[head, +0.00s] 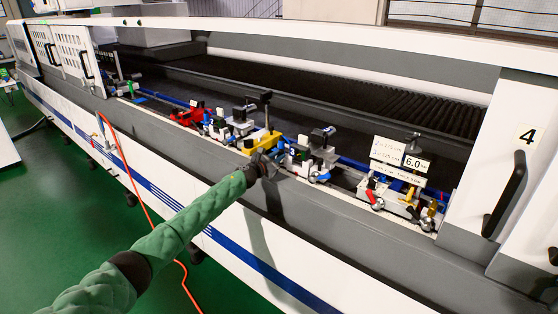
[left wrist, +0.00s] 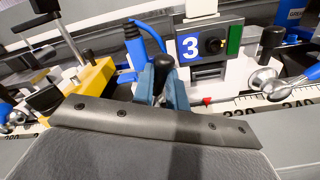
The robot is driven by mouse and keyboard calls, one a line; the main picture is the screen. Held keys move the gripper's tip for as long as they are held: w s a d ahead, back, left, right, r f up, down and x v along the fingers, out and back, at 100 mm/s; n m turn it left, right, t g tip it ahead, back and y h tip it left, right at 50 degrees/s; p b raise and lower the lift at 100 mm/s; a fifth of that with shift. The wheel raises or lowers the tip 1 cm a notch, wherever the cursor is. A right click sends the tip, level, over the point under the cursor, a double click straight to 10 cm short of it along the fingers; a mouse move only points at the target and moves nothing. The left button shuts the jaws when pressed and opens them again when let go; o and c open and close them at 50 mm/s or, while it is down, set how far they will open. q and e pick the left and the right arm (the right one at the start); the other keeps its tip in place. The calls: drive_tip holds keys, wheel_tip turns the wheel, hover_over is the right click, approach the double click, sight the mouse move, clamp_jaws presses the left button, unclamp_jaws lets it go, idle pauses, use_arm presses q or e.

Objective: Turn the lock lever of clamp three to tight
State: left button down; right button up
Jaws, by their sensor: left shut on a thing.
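Clamp three (left wrist: 207,62) shows in the left wrist view as a white and grey body with a blue "3" plate (left wrist: 189,45). In the head view clamp three (head: 291,152) sits on the machine's front rail, just right of the yellow clamp. My left gripper (left wrist: 162,82) has two blue-grey fingers closed on the black-knobbed lock lever (left wrist: 164,65) at the left side of clamp three. The lever's lower part is hidden by the fingers and gripper body. In the head view my left gripper (head: 264,163) is at the rail, its fingers too small to make out. My right gripper is not in view.
The yellow clamp (left wrist: 95,82) stands close on the left of my left gripper. A silver ball-ended lever (left wrist: 264,82) is on the right, above a scale strip. A red clamp (head: 187,115) is farther left, a "6.0" sign (head: 414,163) right, and a door with a black handle (head: 505,195) beyond.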

use_arm(q)
drive_tip(key=shift+w+a+r+n+b, duration=0.1)
drive_tip(key=shift+w+a+n+b, duration=0.2)
drive_tip(key=shift+n, duration=0.55)
drive_tip(key=shift+w+a+r+n+b, duration=0.1)
drive_tip(key=shift+w+a+n+b, duration=0.1)
drive_tip(key=shift+a+n, duration=0.45)
drive_tip(key=shift+w+a+r+n+b, duration=0.15)
drive_tip(key=shift+w+n+b, duration=0.1)
drive_tip(key=shift+n, duration=0.75)
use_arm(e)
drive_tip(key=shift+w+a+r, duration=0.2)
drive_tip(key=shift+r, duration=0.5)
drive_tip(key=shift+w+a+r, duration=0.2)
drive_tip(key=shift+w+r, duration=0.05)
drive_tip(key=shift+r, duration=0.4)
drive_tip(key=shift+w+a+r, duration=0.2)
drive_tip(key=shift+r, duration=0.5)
use_arm(q)
drive_tip(key=shift+f, duration=0.1)
drive_tip(key=c, duration=1.4)
unclamp_jaws()
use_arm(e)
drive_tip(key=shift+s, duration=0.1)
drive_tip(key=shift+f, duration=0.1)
